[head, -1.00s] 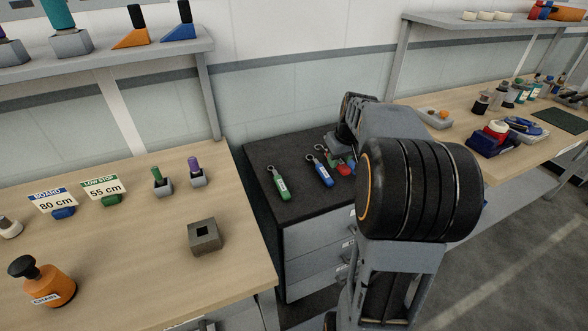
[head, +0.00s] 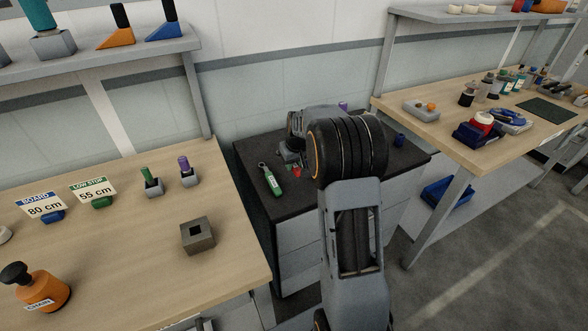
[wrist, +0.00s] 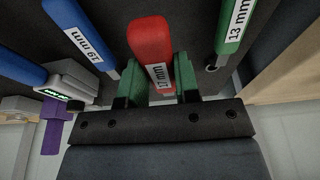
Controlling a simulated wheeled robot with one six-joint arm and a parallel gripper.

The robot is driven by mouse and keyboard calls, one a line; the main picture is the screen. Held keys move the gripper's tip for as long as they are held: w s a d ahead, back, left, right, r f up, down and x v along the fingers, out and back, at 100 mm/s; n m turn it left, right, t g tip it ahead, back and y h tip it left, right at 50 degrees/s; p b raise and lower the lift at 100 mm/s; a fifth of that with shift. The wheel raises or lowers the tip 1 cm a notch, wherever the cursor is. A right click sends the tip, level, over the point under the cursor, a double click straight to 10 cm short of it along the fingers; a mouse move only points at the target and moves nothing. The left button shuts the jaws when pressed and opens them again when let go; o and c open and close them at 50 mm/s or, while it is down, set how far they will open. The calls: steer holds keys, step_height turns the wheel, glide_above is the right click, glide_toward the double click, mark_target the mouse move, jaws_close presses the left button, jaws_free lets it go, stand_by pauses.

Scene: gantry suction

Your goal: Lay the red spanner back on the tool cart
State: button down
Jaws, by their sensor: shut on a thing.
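The red spanner (wrist: 150,42), marked 17 mm, is between the green-padded jaws of my gripper (wrist: 158,80), which is shut on it. In the head view a bit of red (head: 297,172) shows below my gripper (head: 291,160), over the tool cart (head: 244,152) with its dark top. The green 13 mm spanner (head: 271,180) lies on the cart to the left; in the wrist view it is on the right (wrist: 232,22). The blue 19 mm spanner (wrist: 88,38) is on the other side in the wrist view. I cannot tell whether the red spanner touches the cart top.
A purple item (wrist: 53,130) and a grey device (wrist: 70,84) sit near the blue spanner. A wooden bench (head: 130,240) stands left of the cart, another bench (head: 455,145) right. My arm hides much of the cart.

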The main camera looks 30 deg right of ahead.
steer(key=shift+f, duration=1.5)
steer(key=shift+f, duration=0.1)
steer(key=c, duration=0.8)
jaws_free()
steer(key=shift+c, duration=0.2)
